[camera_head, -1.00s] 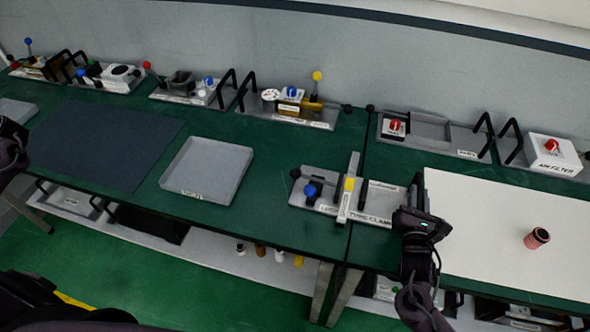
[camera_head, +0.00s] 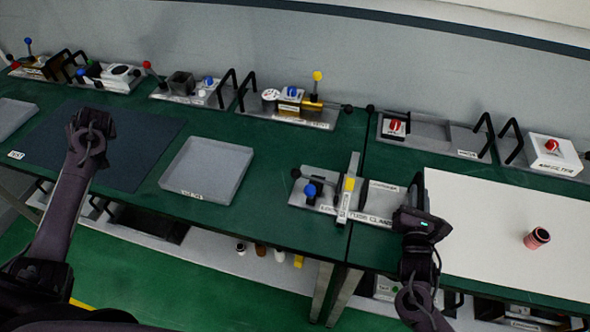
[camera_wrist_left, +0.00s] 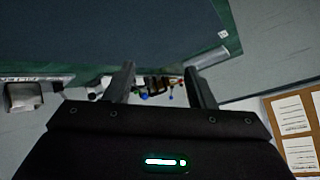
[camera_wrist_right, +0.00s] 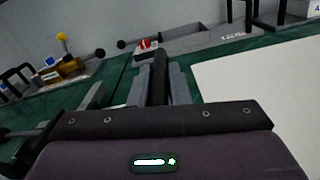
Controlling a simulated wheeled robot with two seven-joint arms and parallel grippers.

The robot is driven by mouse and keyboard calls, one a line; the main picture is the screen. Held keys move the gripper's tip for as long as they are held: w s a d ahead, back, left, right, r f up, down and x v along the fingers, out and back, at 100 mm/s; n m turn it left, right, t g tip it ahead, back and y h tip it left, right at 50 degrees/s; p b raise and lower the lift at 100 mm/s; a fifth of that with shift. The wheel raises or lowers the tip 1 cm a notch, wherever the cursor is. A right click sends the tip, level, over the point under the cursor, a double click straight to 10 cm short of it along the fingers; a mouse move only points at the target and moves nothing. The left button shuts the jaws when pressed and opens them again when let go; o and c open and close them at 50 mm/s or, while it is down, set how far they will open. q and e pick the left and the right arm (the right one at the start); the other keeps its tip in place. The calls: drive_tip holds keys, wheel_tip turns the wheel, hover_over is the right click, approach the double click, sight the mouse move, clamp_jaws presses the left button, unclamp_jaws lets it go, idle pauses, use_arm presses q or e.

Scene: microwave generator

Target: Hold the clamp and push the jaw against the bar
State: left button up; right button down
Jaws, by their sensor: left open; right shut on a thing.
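The tube clamp (camera_head: 376,204) lies on the green bench right of centre, a grey plate with a blue knob (camera_head: 310,191) and a black-tipped lever on its left. In the right wrist view the dark handle (camera_wrist_right: 160,75) stands between the fingers. My left gripper (camera_head: 90,125) is raised above the dark mat, open and empty; its spread fingers show in the left wrist view (camera_wrist_left: 160,85).
A grey tray (camera_head: 207,170) lies left of the clamp. A white board (camera_head: 500,235) with a reddish cylinder (camera_head: 537,238) lies to the right. Several fixtures with handles line the back wall. The bench between tray and clamp is clear.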

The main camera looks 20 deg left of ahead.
use_arm(q)
drive_tip(key=w+d+f+n+h, duration=0.1)
drive_tip(key=w+d+f+h, duration=0.15)
drive_tip(key=d, duration=0.55)
drive_tip(key=w+d+f+n+h, duration=0.1)
drive_tip(key=w+d+f, duration=0.15)
drive_tip(key=d, duration=0.45)
drive_tip(key=n+g+h, duration=0.1)
drive_tip(key=n+h, duration=0.4)
drive_tip(key=h, duration=0.1)
approach(295, 171)
drive_tip(key=x, duration=0.9)
drive_tip(key=shift+f, duration=0.35)
drive_tip(key=shift+c, duration=0.4)
drive_tip(key=shift+d, duration=0.1)
clamp_jaws()
